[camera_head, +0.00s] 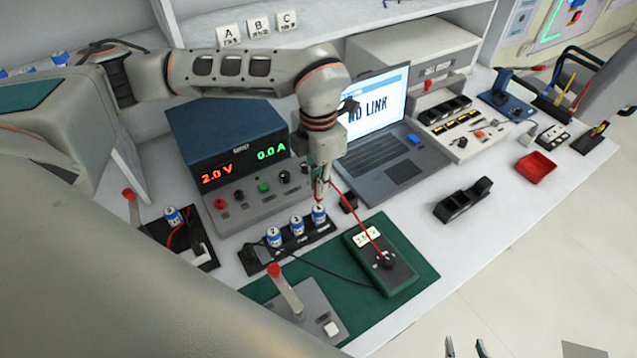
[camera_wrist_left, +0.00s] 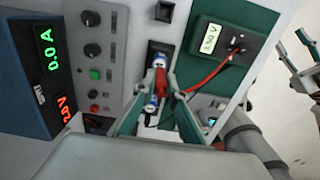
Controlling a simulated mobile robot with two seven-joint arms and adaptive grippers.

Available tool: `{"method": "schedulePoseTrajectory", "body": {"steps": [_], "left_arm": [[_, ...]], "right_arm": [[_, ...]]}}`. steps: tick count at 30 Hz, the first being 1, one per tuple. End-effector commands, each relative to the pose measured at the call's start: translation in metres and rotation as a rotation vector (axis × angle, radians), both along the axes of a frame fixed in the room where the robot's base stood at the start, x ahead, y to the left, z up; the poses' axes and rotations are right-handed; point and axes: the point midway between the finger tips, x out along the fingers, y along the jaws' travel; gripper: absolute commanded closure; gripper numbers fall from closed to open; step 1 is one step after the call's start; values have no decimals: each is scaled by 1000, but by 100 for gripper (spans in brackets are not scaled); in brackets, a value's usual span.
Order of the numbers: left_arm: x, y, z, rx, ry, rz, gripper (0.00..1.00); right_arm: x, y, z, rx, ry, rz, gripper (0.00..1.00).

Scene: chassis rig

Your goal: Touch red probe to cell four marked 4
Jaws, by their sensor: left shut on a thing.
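My left gripper (camera_head: 318,186) is shut on the red probe (camera_wrist_left: 161,78), above the right end of a black cell rack (camera_head: 247,262). The probe points down at the rightmost cell (camera_head: 319,215), blue and white; I cannot tell whether its tip touches. Two more cells, a middle one (camera_head: 297,227) and a left one (camera_head: 274,238), stand upright in the rack. Their numbers are too small to read surely. A red lead runs from the probe to the green meter (camera_head: 403,276). My right gripper (camera_head: 465,348) is open and empty at the bottom edge.
A power supply (camera_head: 222,133) showing 2.0 V and 0.0 A stands behind the rack. A laptop (camera_head: 375,115) reads NO LINK. A lever plate (camera_head: 310,305) is in front. Another cell (camera_head: 172,215) sits at left. A black holder (camera_head: 462,203) and red tray (camera_head: 536,168) lie right.

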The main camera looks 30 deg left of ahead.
Motion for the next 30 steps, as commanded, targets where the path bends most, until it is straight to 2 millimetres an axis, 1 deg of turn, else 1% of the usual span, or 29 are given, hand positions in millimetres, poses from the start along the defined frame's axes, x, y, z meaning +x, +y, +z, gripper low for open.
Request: {"method": "schedulePoseTrajectory", "body": {"steps": [1,16,30], "left_arm": [[0,0,6,0,0,0,100],[0,0,40,0,0,0,100],[0,0,41,0,0,0,100]], "right_arm": [[0,0,5,0,-1,0,60],[0,0,26,1,-2,0,60],[0,0,26,1,-2,0,60]]}}
